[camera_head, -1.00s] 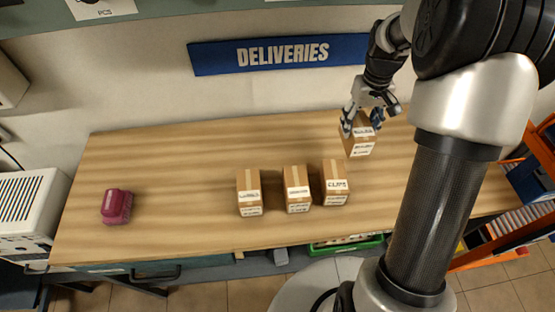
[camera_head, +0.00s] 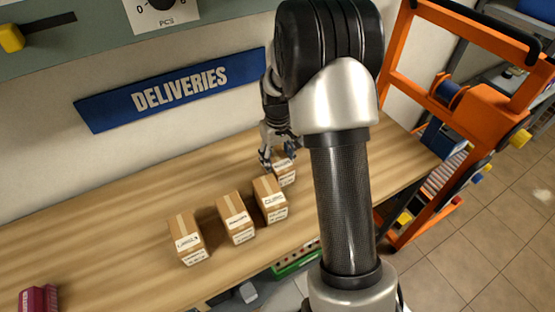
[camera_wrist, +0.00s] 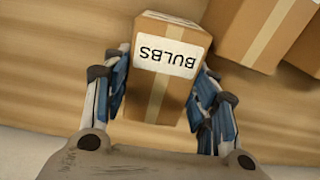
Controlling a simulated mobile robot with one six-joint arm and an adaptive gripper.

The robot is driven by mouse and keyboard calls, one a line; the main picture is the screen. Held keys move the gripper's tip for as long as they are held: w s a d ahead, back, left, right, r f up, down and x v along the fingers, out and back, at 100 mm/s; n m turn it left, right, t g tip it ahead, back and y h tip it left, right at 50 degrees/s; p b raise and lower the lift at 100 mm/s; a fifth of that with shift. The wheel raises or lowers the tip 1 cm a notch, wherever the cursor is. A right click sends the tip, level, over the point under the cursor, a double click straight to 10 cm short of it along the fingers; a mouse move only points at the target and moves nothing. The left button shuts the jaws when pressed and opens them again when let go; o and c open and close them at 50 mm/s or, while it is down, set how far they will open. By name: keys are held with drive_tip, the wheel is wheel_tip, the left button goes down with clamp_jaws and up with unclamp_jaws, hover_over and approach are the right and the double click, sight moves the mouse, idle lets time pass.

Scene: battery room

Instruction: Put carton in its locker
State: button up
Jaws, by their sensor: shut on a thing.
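My gripper (camera_wrist: 164,95) is shut on a brown carton (camera_wrist: 160,100) with a white label that reads BULBS, upside down in the wrist view. A blue-padded finger presses each side of it. In the head view my gripper (camera_head: 278,155) and the held carton (camera_head: 284,172) are over the back of the wooden table (camera_head: 120,200), partly behind my arm. I cannot tell whether the carton touches the table. Three more labelled cartons stand in a row on the table: a left one (camera_head: 187,238), a middle one (camera_head: 236,217) and a right one (camera_head: 270,199). No locker is clearly in view.
A blue DELIVERIES sign (camera_head: 175,90) hangs on the wall behind the table. A maroon object (camera_head: 38,298) sits at the table's left. An orange frame (camera_head: 395,75) stands right of the table, with open tiled floor (camera_head: 470,240) beside it. A green tray (camera_head: 296,260) is below the table edge.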

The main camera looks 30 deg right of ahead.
drive_tip(key=shift+r, duration=0.1)
drive_tip(key=shift+f, duration=0.2)
drive_tip(key=o, duration=1.3)
drive_tip(key=shift+r, duration=0.15)
